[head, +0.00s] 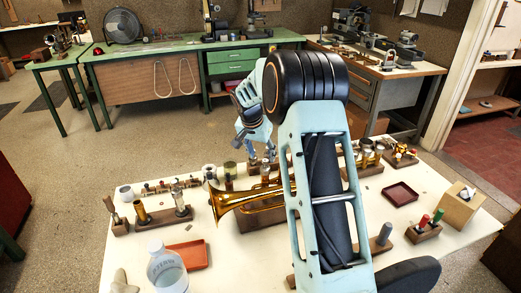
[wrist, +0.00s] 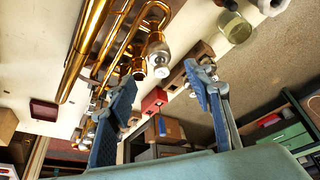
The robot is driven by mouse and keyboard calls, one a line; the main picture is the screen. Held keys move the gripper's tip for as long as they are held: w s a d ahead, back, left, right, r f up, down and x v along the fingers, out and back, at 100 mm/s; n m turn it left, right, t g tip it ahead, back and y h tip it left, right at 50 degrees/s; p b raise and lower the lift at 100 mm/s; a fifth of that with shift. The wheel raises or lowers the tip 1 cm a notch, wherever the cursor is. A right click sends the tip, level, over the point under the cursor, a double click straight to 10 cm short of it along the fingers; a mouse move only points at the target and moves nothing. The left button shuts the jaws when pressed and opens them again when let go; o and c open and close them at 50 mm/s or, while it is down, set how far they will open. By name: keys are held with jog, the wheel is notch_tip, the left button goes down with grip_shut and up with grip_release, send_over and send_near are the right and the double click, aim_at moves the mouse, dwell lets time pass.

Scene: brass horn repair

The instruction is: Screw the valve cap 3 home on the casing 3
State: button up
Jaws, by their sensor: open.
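I cannot tell which casing is number 3, nor pick out valve cap 3. My gripper (wrist: 160,76) is open, its two fingers spread, with nothing seen held.
A dark red tray (head: 400,194) and a wooden box (head: 461,206) are at the right. Several small parts on wooden stands line the back.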

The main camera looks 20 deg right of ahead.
aim_at(264, 163)
jog(key=p+x, duration=0.1)
jog(key=x, duration=0.7)
jog(key=shift+f, duration=0.15)
jog(key=shift+c, duration=0.4)
grip_shut()
jog(key=shift+w+f+b, duration=0.1)
jog(key=shift+b, duration=0.25)
jog(key=shift+m, duration=0.4)
jog(key=shift+b, duration=0.45)
jog(key=shift+o, duration=0.4)
grip_release()
